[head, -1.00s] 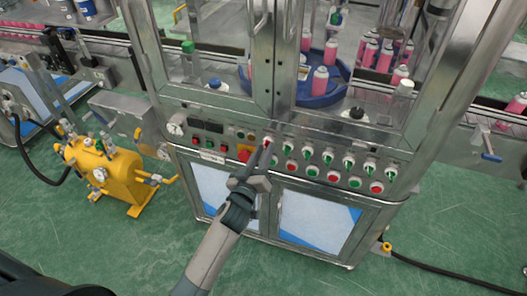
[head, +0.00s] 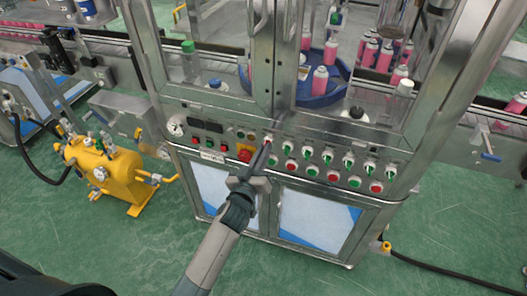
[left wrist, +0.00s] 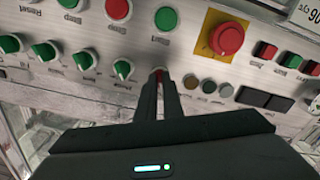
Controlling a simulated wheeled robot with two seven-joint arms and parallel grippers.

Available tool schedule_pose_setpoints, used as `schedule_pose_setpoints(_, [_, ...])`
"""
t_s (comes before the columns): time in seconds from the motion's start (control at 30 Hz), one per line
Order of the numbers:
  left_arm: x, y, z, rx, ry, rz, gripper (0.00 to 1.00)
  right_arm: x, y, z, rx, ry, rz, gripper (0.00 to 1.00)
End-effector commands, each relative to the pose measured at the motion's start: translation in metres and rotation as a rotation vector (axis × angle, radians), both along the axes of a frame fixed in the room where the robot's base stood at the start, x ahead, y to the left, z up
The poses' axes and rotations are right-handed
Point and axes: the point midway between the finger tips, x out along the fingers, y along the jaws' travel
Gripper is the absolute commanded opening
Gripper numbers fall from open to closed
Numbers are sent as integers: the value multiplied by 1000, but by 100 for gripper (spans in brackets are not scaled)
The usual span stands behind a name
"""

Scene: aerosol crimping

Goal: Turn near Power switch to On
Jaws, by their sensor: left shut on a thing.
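The power switch (head: 269,137) is the leftmost knob in the upper row on the cabinet's front panel, just right of the red emergency button. My left gripper (head: 264,147) reaches up to it from below. In the left wrist view, which shows the panel upside down, my left gripper (left wrist: 160,82) has its narrow fingers shut on the switch (left wrist: 158,71). Only a little red and white of the switch shows between and beyond the tips, so its pointer direction is hard to tell. My right gripper is out of view.
A row of green selector knobs (left wrist: 123,68) runs beside the switch. The red emergency button (left wrist: 227,38) on its yellow plate and several small round buttons (left wrist: 208,86) lie on the other side. A yellow tank (head: 110,178) stands on the floor at left.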

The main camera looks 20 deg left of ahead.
Motion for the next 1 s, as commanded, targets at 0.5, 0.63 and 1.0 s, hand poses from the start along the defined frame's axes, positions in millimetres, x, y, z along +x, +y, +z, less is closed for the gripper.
schedule_pose_setpoints(0.5, [0, 0, 1, 441, -15, 0, 0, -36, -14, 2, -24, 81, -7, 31])
schedule_pose_setpoints(0.63, [0, 0, 1, 565, -19, 0, 0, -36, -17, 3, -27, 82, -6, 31])
schedule_pose_setpoints(1.0, [0, 0, 0, 841, -28, 0, 0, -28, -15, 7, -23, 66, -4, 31])
